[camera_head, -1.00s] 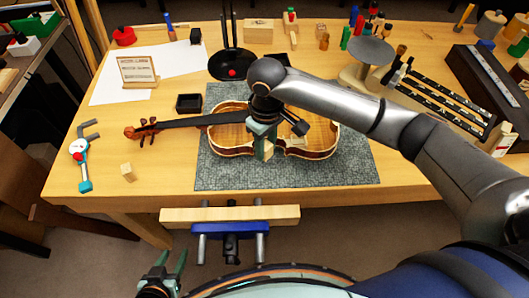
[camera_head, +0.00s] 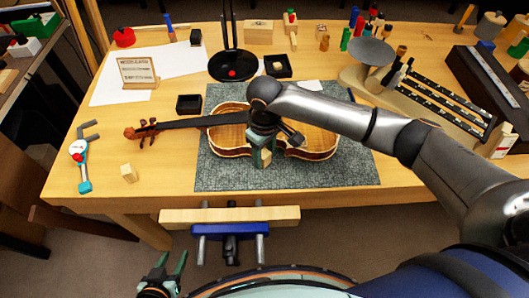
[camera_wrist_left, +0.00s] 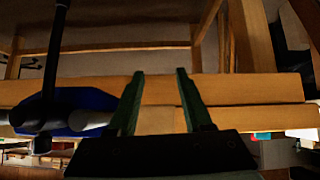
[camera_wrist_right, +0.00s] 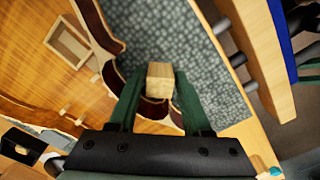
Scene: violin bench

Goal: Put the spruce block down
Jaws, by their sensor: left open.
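The pale spruce block (camera_wrist_right: 160,78) is between the fingertips of my right gripper (camera_wrist_right: 160,92), which looks shut on it. In the head view the block (camera_head: 265,158) shows below the right gripper (camera_head: 262,150), at the near edge of the violin body's waist, over the grey mat. I cannot tell whether it touches the mat. Another small pale block (camera_head: 129,173) stands on the bench at the left. My left gripper (camera_head: 170,270) is open and empty, low in front of the bench; it also shows in the left wrist view (camera_wrist_left: 160,85).
The violin body (camera_head: 315,140) lies on the grey mat (camera_head: 225,178). The front vise (camera_head: 230,216) juts from the bench edge. Two black trays (camera_head: 189,104) (camera_head: 285,73) stand behind. A caliper-like tool (camera_head: 82,165) lies left. Bare mat shows in front of the violin.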

